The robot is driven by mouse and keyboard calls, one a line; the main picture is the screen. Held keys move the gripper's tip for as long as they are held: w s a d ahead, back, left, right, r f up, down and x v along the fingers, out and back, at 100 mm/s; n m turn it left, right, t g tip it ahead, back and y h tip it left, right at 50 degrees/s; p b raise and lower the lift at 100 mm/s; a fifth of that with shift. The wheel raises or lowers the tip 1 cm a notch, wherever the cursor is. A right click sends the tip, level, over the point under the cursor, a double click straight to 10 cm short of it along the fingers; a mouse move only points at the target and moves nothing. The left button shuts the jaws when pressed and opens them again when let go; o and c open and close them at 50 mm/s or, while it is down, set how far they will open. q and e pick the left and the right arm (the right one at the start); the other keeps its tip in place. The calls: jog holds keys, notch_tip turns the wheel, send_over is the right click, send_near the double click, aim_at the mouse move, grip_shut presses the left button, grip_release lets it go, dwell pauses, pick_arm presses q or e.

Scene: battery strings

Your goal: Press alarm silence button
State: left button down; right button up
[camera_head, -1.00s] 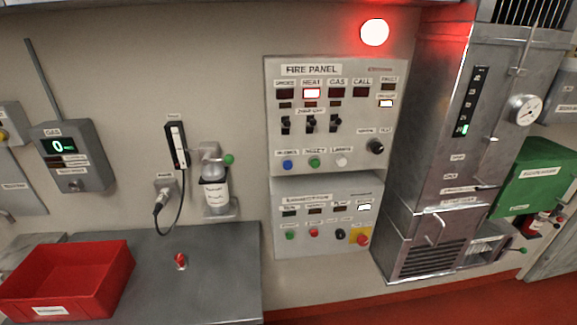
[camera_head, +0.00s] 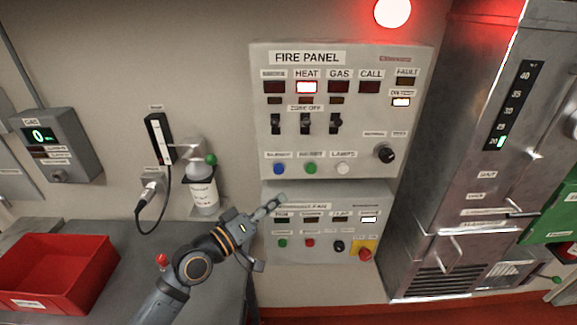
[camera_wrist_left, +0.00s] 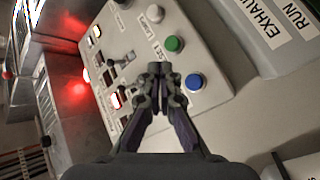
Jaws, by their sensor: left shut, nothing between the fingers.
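The fire panel (camera_head: 347,70) is on the wall, with its HEAT lamp (camera_head: 306,87) lit red. Its lower row has a blue button (camera_head: 279,169), a green button (camera_head: 310,168) and a white button (camera_head: 343,169). The label above the blue button is too blurred to read surely. My left gripper (camera_head: 277,201) is shut and empty, below the blue button in the head view. In the left wrist view, the fingertips (camera_wrist_left: 160,70) point toward the panel, beside the blue button (camera_wrist_left: 194,82) and green button (camera_wrist_left: 174,44). Contact cannot be told. My right gripper is out of view.
A lower box (camera_head: 325,258) with more buttons and a red knob on yellow (camera_head: 365,254) sits beneath the panel. A red bin (camera_head: 58,272) stands on the bench at left. A red alarm light (camera_head: 392,11) glows above; a metal cabinet (camera_head: 470,150) stands at right.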

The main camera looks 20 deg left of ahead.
aim_at(279, 168)
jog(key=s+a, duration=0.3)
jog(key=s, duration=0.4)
pick_arm(q)
jog(key=w+a+b, duration=0.2)
jog(key=w+b, duration=0.1)
jog(key=w, duration=0.4)
jog(key=shift+w+a, duration=0.35)
jog(key=shift+w, duration=0.05)
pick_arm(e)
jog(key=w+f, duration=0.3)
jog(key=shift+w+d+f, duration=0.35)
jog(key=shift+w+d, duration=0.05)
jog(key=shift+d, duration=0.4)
pick_arm(q)
jog(key=shift+w+b, duration=0.1)
jog(key=shift+b, duration=0.2)
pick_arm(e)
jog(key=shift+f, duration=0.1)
pick_arm(q)
jog(key=shift+w+a, duration=0.1)
jog(key=shift+w, duration=0.25)
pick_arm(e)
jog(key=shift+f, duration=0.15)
pick_arm(q)
jog(key=shift+r, duration=0.1)
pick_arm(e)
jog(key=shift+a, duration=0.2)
